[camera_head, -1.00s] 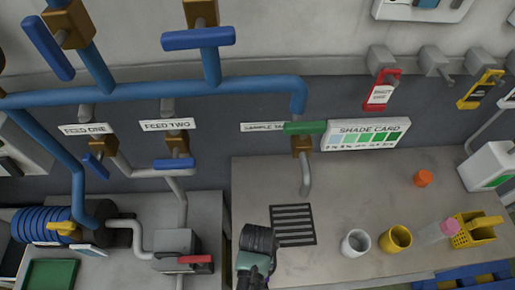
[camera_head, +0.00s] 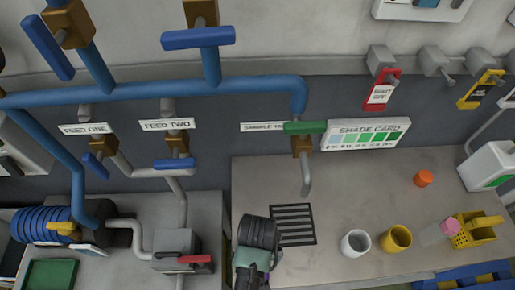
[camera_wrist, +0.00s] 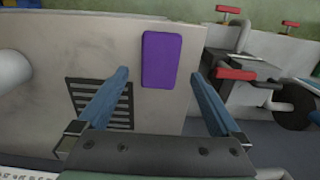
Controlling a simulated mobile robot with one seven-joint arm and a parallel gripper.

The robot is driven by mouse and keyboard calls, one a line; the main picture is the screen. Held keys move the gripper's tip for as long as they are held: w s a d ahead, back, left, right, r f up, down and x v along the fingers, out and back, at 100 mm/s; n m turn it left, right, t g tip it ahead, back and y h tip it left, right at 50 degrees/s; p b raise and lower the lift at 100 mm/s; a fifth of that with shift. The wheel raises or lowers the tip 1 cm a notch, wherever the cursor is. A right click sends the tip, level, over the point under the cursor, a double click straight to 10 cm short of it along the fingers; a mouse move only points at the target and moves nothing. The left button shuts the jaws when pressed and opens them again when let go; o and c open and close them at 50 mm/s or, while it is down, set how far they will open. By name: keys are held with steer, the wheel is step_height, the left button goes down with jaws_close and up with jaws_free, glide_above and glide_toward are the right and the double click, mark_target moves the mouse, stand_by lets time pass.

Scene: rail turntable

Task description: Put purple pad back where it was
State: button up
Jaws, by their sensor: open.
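The purple pad (camera_wrist: 160,58) is a flat rectangle with rounded corners. In the wrist view it lies on the grey bench top, close to the bench edge beside the red-handled fittings. My gripper (camera_wrist: 159,74) is open, with one blue finger on each side of the pad in the picture. The fingers look apart from the pad, and nothing is held. In the head view my wrist stands over the left end of the bench, left of the black grate, and the pad is hidden there.
The black grate (camera_head: 293,226) is beside my wrist, below the sample pipe (camera_head: 306,178). A white cup (camera_head: 354,243), a yellow cup (camera_head: 395,240) and an orange piece (camera_head: 423,178) stand farther right. A grey box with a red handle (camera_head: 195,260) is to the left.

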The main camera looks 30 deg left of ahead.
step_height(320, 180, up, 7)
steer(key=shift+r, duration=0.15)
stand_by(0.6)
